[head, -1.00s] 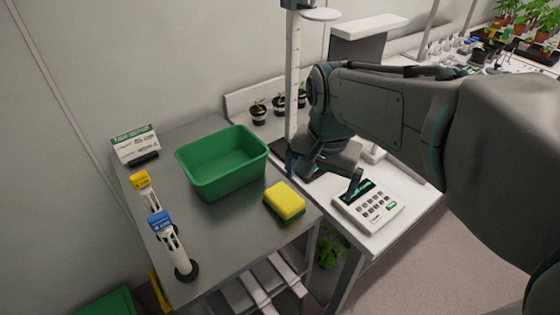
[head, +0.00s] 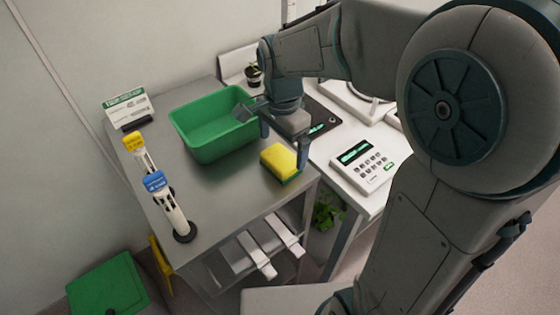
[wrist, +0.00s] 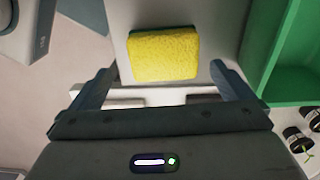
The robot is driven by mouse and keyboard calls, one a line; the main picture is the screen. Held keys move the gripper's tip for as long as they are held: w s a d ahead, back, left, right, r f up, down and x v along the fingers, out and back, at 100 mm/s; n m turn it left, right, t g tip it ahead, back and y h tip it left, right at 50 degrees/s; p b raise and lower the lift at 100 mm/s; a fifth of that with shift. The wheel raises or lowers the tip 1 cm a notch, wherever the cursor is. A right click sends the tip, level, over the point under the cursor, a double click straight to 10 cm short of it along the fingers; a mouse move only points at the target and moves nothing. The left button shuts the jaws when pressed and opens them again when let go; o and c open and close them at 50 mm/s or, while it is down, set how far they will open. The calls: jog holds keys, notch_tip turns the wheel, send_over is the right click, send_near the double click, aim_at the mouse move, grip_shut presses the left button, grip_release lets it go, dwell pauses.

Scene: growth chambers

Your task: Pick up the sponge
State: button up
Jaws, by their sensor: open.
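The sponge (head: 279,161) is yellow on top with a dark green underside. It lies on the grey table (head: 220,200) near its right edge, just right of the green bin. My gripper (head: 283,150) points down close above the sponge, with its fingers apart and nothing between them. In the wrist view the sponge (wrist: 163,54) lies ahead of the open fingers of my gripper (wrist: 165,85), roughly midway between their lines. I cannot tell the exact height of the fingertips over it.
A green bin (head: 182,135) stands beside the sponge. Two holders with yellow (head: 133,142) and blue (head: 154,182) tops and a sign (head: 127,108) stand on the left. A keypad device (head: 363,163) sits on the white bench to the right.

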aim_at(281, 156)
jog(key=shift+w+a+f, duration=0.1)
jog(key=shift+f, duration=1.3)
jog(key=shift+w+a+f, duration=0.1)
jog(key=shift+f, duration=1.25)
jog(key=c, duration=0.9)
